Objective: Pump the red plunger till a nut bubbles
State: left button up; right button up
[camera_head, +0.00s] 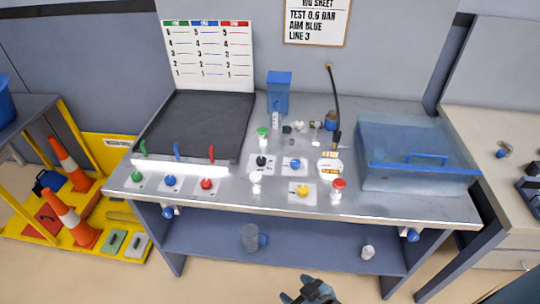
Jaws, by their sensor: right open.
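A red knob (206,183) stands on a white plate at the front of the metal bench, right of matching blue (170,181) and green (137,176) knobs. A second red-topped piece, with a white body (338,186), stands near the bench's front edge further right. I cannot tell from its look which one is the plunger. No nut or bubbles can be made out; the dark tray (203,110) shows no clear detail inside. My right gripper (309,290) is open at the bottom edge, in front of the bench and apart from everything on it. My left gripper is out of view.
Green, blue and red levers (211,153) line the tray's front. Yellow (303,190), blue and black knobs crowd the bench middle. A clear blue-lidded box (415,155) fills the right. A mug (250,238) sits on the lower shelf. Orange cones (70,165) stand left.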

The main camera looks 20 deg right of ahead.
aim_at(339, 183)
jog(key=z, duration=1.35)
